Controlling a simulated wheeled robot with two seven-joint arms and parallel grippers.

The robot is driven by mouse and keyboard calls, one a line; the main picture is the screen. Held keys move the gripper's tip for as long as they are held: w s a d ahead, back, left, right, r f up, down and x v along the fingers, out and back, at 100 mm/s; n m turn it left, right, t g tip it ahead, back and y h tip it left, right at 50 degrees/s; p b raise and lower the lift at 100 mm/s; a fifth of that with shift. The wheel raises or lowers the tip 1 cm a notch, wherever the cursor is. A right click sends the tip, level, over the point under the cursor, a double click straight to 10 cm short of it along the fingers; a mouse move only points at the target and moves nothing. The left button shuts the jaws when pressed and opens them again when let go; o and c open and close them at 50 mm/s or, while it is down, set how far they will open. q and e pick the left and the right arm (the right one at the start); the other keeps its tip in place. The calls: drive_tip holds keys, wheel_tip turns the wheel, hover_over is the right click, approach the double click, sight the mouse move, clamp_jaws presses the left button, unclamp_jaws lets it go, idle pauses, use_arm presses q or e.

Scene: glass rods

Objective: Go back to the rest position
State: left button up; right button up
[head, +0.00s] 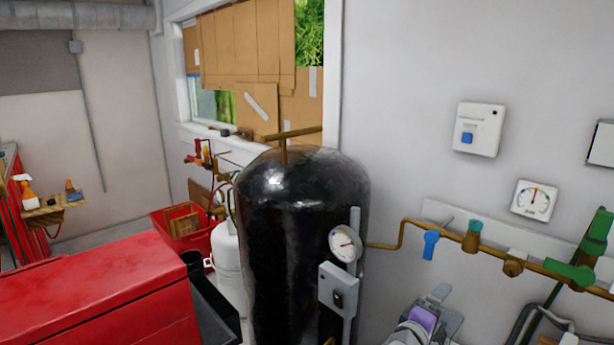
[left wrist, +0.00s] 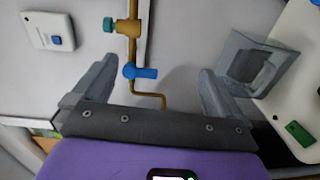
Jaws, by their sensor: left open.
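My left gripper (left wrist: 157,72) is open, with its two grey fingers spread apart and nothing between them. In the left wrist view, the wall pipe with a blue valve handle (left wrist: 140,72) shows beyond the gap between the fingers. In the head view, a grey and purple part at the bottom edge, right of the black tank, looks like my left gripper (head: 440,310); its lower part is cut off by the frame. My right gripper is in neither view. No glass rods are visible.
A black tank (head: 285,220) with a gauge (head: 345,244) stands left of the gripper. A brass pipe (head: 490,247) with valves runs along the wall. A red chest (head: 95,295) fills the lower left. A grey square box (left wrist: 250,62) is near the right finger in the wrist view.

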use_arm(q)
drive_tip(key=w+a+f+g+y, duration=0.1)
drive_tip(key=w+a+f, duration=0.2)
drive_tip(key=f, duration=0.3)
drive_tip(key=s+a+f+m+g+y+p, duration=0.2)
drive_tip(key=s+a+f, duration=0.1)
drive_tip(key=a+f, duration=0.65)
drive_tip(key=s+a+f+m+g+y+p, duration=0.15)
drive_tip(key=s+a+f, duration=0.25)
drive_tip(key=a+f, duration=0.6)
drive_tip(key=s+a+f+m+g+y+p, duration=0.1)
drive_tip(key=s+a+f+g+y, duration=0.1)
drive_tip(key=s+a+f, duration=0.3)
drive_tip(key=s+a+f+m+g+y+p, duration=0.1)
drive_tip(key=s+a+f+g, duration=0.4)
drive_tip(key=s+a, duration=0.7)
drive_tip(key=s+f+y, duration=0.1)
drive_tip(key=s, duration=0.5)
drive_tip(key=shift+s+a, duration=0.3)
drive_tip(key=shift+a, duration=0.05)
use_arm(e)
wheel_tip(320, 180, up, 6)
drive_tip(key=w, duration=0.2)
